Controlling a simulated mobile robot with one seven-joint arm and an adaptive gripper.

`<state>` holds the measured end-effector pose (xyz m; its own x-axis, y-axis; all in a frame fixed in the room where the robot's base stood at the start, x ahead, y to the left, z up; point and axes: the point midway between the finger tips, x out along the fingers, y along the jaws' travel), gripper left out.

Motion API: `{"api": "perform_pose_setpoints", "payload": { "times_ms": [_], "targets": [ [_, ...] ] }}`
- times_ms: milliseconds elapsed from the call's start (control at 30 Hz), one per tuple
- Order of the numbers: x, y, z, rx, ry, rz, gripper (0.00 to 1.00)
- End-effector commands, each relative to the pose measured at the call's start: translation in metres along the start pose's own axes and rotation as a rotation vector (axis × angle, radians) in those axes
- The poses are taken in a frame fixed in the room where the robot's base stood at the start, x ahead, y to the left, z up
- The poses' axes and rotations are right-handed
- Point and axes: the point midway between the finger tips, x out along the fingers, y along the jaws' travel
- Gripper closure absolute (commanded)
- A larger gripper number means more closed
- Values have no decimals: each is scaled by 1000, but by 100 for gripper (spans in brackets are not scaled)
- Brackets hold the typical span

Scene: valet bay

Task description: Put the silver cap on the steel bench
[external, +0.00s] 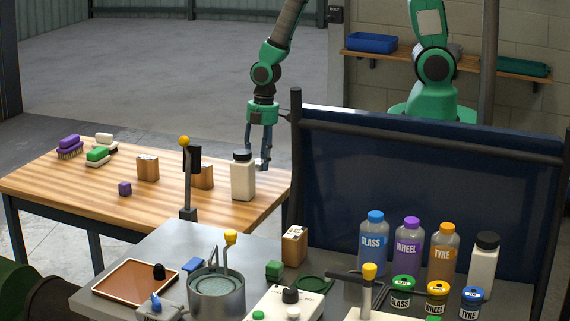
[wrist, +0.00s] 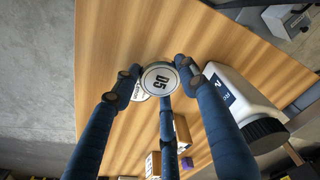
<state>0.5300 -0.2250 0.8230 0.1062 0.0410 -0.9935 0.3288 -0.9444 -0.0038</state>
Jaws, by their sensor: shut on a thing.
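My gripper (external: 259,163) is over the right end of the wooden table in the external view, behind a white bottle with a dark cap (external: 243,176). In the wrist view my gripper (wrist: 160,76) has its blue fingers closed around a small round cap (wrist: 159,79) with a silver rim and a pale top marked "D5". A second pale round piece with small lettering (wrist: 138,94) shows partly behind it. The steel bench (external: 235,247) stands in the foreground, in front of the wooden table.
The wooden table (external: 70,190) also bears brushes (external: 97,155), wooden blocks (external: 148,168) and a purple cube (external: 125,188). A dark blue panel (external: 345,180) stands behind the bench.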

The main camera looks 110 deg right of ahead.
Motion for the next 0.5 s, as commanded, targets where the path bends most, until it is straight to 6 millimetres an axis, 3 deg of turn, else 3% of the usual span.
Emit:
{"api": "perform_pose_setpoints", "payload": {
  "times_ms": [500],
  "targets": [
    [17, 61, -66, -1, 1, 1, 83]
  ]
}}
